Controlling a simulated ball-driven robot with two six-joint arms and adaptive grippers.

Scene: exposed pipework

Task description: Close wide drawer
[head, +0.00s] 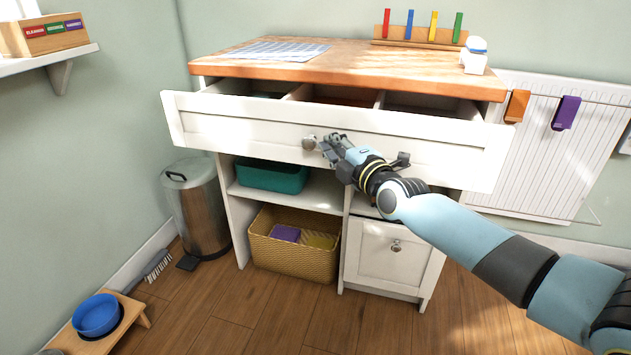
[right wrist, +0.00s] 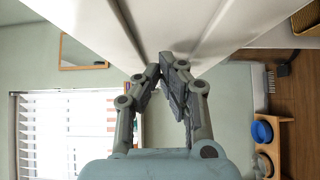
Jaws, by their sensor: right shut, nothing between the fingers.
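The wide drawer (head: 240,125) is white and stands pulled out under the wooden top of the cabinet. Its inside shows dividers and looks mostly shaded. A round metal knob (head: 309,143) sits at the middle of its front. My right gripper (head: 328,143) is at the drawer front, just right of the knob. In the right wrist view, its fingers (right wrist: 163,62) are shut with nothing between them, close to the white drawer front (right wrist: 130,30). I cannot tell whether the fingertips touch the front. My left gripper is not in view.
A small lower door (head: 385,262) with a knob is shut. A teal bin (head: 272,177) and a wicker basket (head: 290,256) sit on the open shelves. A metal trash can (head: 196,205) stands left of the cabinet. A radiator (head: 545,150) is at the right.

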